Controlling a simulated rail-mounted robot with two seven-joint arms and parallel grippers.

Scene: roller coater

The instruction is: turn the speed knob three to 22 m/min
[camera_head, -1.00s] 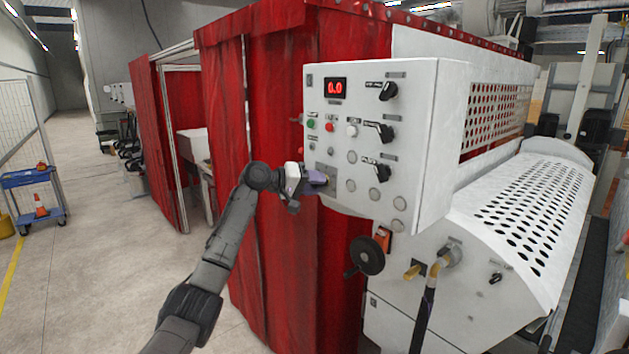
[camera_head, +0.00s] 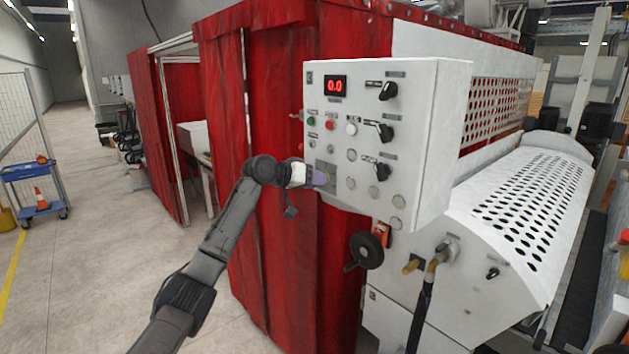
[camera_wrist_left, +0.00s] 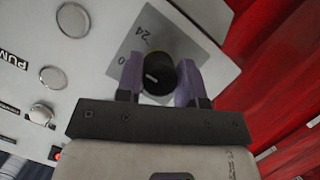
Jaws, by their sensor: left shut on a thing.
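The speed knob (camera_wrist_left: 158,73) is a small black round knob with a pale pointer line, on a grey scale plate (camera_wrist_left: 128,55) printed with 24 and 0. In the left wrist view the two purple fingers of my left gripper (camera_wrist_left: 160,80) stand on either side of the knob and are shut on it. In the head view my left gripper (camera_head: 318,178) is at the lower left of the white control panel (camera_head: 425,105) and hides the knob. The red display (camera_head: 335,86) on the panel reads 0.0. My right gripper is not in view.
Three black rotary switches, such as the top one (camera_head: 388,91), and several buttons sit on the same panel. A black handwheel (camera_head: 367,250) is below it. Red curtains (camera_head: 280,150) hang close to the left of the panel.

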